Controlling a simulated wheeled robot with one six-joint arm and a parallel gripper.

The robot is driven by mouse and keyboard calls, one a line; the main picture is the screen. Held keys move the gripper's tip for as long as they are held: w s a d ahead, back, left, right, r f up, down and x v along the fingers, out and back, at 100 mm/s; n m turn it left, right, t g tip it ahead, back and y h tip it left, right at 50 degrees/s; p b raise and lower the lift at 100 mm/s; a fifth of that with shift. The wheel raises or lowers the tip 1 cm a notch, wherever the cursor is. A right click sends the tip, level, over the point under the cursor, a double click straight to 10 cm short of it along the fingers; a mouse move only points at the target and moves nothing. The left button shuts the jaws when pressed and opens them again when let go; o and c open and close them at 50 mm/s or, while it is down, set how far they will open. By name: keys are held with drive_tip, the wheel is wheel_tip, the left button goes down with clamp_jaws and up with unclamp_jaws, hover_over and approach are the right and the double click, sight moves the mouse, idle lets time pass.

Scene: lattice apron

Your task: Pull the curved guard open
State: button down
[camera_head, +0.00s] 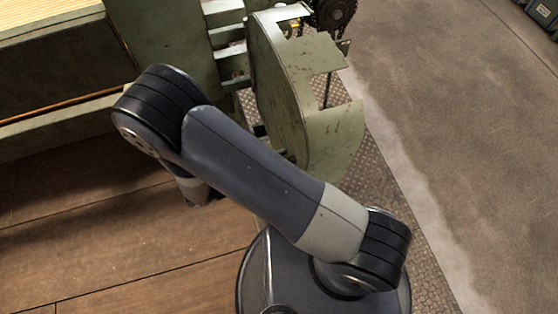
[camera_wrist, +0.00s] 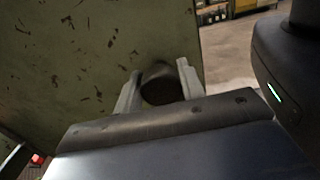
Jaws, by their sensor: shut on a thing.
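The curved guard (camera_head: 283,82) is a pale green, chipped metal cover with a cut-out edge. It stands at the side of the green machine, at the upper middle of the head view. In the wrist view a scuffed green panel (camera_wrist: 95,45), seemingly the guard's face, fills the upper left. A dark round knob (camera_wrist: 160,86) stands out from it. My gripper (camera_wrist: 159,82) has its two grey fingers on either side of this knob and is shut on it. In the head view my gripper is hidden behind my arm.
The green machine frame (camera_head: 165,45) with slats fills the upper left. A dark chain sprocket (camera_head: 332,12) sits beyond the guard. Patterned floor plate (camera_head: 385,190) runs along the guard's right side, with open concrete floor (camera_head: 460,110) beyond. Wooden boards (camera_head: 90,235) lie at lower left.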

drive_tip(key=c, duration=0.9)
unclamp_jaws()
drive_tip(key=v, duration=1)
drive_tip(key=shift+a+p, duration=0.4)
drive_tip(key=shift+p, duration=0.05)
drive_tip(key=shift+s, duration=0.1)
drive_tip(key=b+x, duration=0.1)
drive_tip(key=x, duration=1)
drive_tip(key=shift+d, duration=0.3)
